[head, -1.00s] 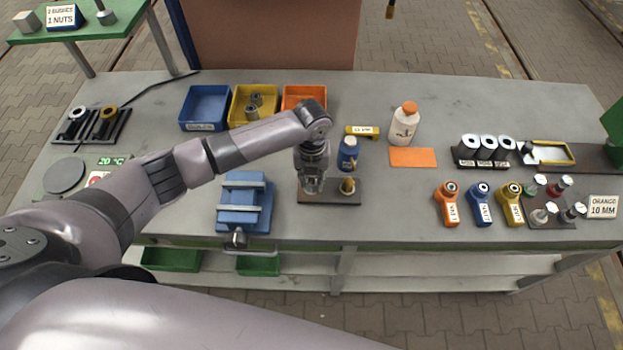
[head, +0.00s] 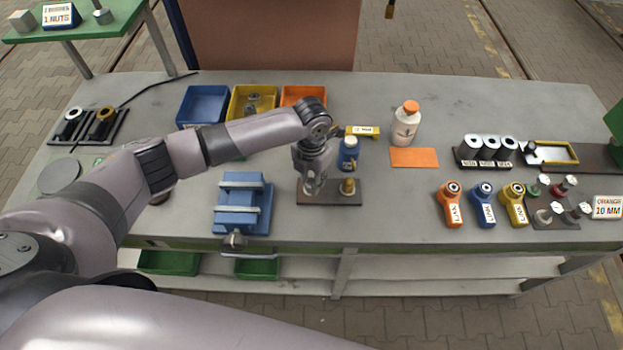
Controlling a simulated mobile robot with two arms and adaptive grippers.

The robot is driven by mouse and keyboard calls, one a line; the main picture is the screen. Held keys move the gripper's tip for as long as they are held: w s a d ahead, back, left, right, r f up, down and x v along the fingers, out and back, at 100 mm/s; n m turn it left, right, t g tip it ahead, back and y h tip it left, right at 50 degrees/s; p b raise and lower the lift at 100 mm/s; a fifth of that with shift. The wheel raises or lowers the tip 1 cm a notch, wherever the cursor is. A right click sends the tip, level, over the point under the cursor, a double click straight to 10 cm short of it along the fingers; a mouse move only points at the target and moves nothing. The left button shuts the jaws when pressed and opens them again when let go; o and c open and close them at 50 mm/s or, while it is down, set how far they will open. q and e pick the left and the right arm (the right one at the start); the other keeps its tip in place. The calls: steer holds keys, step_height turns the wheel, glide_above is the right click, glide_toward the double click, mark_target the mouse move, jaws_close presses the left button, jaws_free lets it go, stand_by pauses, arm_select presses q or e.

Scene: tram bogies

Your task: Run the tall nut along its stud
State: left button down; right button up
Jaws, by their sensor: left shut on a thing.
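A dark brown plate (head: 334,198) lies on the bench near its front middle. A brass-coloured nut (head: 348,187) on a stud stands at the plate's right part. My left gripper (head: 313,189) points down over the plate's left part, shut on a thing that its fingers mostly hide. It looks like the tall nut on the left stud, but I cannot see its shape or how high it sits. My right gripper is not in the picture.
A blue vise (head: 242,204) stands left of the plate. A blue bottle (head: 348,153) stands close behind it. Blue, yellow and orange bins are at the back. An orange mat (head: 414,157) and a white bottle (head: 405,124) are to the right. Bare bench lies right of the plate.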

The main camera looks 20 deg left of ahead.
mark_target(311, 182)
arm_select(q)
steer(key=shift+w+r, duration=0.25)
steer(key=c, duration=1.7)
jaws_free()
steer(key=o, duration=0.4)
steer(key=shift+s, duration=0.25)
steer(key=shift+f, duration=0.15)
step_height(311, 182, up, 12)
steer(key=shift+f, duration=0.1)
